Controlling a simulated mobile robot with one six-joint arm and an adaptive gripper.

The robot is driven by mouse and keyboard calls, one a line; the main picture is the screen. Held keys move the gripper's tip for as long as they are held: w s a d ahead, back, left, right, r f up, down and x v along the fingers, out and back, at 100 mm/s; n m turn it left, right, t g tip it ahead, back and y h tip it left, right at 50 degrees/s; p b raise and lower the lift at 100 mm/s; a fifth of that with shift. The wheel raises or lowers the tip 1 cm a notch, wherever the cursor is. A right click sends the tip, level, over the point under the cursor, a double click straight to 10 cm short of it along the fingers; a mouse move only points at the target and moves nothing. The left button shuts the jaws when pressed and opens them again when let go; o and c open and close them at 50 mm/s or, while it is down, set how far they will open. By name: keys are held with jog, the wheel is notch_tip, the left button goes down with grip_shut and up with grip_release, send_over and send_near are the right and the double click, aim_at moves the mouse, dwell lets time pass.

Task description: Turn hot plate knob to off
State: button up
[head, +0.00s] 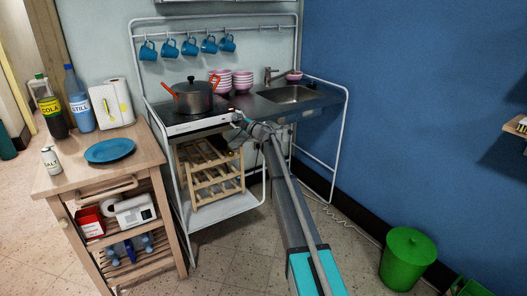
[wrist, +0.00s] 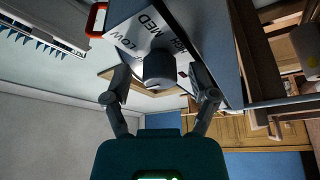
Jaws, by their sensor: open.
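The hot plate (head: 198,126) sits on the counter, with a white front panel and a pot (head: 193,100) with red handles on it. The dark round knob (wrist: 158,70) stands out from this panel, between the two fingers of my gripper (wrist: 161,78). The fingers are apart, one on each side of the knob; I cannot tell whether they touch it. In the head view my gripper (head: 238,118) is at the panel's right end and the knob cannot be made out.
A sink (head: 290,94) is set in the counter to the right, with pink bowls (head: 242,81) behind the hot plate. Blue mugs (head: 190,47) hang from a rail above. A wooden cart (head: 72,178) stands at left. A green bin (head: 407,260) stands on the floor at right.

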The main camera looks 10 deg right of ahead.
jog(key=m+t+b, duration=0.1)
jog(key=m, duration=0.2)
jog(key=m+t+h+b, duration=0.1)
jog(key=m, duration=0.3)
jog(key=shift+f+t+h, duration=0.1)
jog(key=shift+t+h, duration=0.2)
jog(key=shift+t, duration=0.1)
jog(key=m+t+h, duration=0.1)
jog(key=m, duration=0.3)
jog(key=m+t+h+b, duration=0.1)
jog(key=m+h, duration=0.1)
jog(key=m, duration=0.1)
jog(key=shift+m, duration=0.4)
jog(key=s+d+f+m+g+h+p, duration=0.1)
jog(key=s+d+m+g+h+p, duration=0.1)
jog(key=s, duration=0.8)
jog(key=s+d+f+m+g+h+p, duration=0.2)
jog(key=s+d+m+g+h+p, duration=0.1)
jog(key=s, duration=0.7)
jog(key=s+d+f+m+g+h+p, duration=0.1)
jog(key=s+d+m+g+h+p, duration=0.1)
jog(key=s+h+p, duration=0.4)
jog(key=s+d+g, duration=0.1)
jog(key=s+g, duration=0.1)
jog(key=s, duration=0.2)
jog(key=shift+s+d+f+m, duration=0.15)
jog(key=shift+f+m, duration=0.15)
jog(key=shift+m, duration=0.1)
jog(key=shift+s, duration=0.1)
